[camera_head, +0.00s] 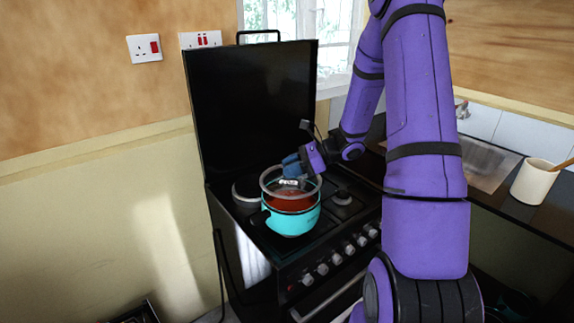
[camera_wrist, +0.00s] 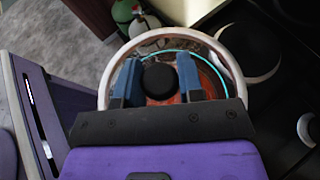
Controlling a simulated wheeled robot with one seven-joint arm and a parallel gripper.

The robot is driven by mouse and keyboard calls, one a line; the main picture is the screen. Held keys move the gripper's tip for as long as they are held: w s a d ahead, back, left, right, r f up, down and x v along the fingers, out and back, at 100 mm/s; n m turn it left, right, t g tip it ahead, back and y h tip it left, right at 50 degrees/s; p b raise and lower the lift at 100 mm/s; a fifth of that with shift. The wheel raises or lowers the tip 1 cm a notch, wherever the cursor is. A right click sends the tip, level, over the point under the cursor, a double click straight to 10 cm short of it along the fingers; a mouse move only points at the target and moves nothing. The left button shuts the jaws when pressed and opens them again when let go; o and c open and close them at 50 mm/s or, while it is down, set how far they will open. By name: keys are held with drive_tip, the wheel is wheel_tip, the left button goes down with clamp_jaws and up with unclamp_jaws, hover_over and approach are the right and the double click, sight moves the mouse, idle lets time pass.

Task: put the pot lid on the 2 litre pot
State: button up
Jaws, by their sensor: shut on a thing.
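The pot lid (camera_head: 269,182) is a clear disc with a pale rim. It is over the turquoise 2 litre pot (camera_head: 291,219), which stands on the front of the stove with red contents showing. My gripper (camera_head: 292,172) is above the pot, shut on the lid. In the wrist view my two blue fingers (camera_wrist: 157,82) flank the dark round knob of the lid (camera_wrist: 216,46). The turquoise edge of the pot (camera_wrist: 178,52) shows through the glass, inside the lid's rim and offset from it. I cannot tell whether the lid touches the pot.
The black stove (camera_head: 266,236) has other burners, including one at the right (camera_head: 342,198). Its raised black cover (camera_head: 250,105) stands behind the pot. A cream utensil pot (camera_head: 535,182) stands on the dark counter at the right, beside a sink (camera_head: 485,165).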

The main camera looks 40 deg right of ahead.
sight(291, 181)
drive_tip(key=shift+f, duration=0.1)
drive_tip(key=shift+f, duration=1.7)
drive_tip(key=shift+f, duration=0.65)
drive_tip(key=o, duration=1.1)
drive_tip(key=shift+o, duration=0.2)
drive_tip(key=shift+d, duration=0.1)
drive_tip(key=v, duration=1)
drive_tip(key=shift+s+d, duration=0.2)
drive_tip(key=shift+d, duration=0.15)
drive_tip(key=shift+r, duration=0.15)
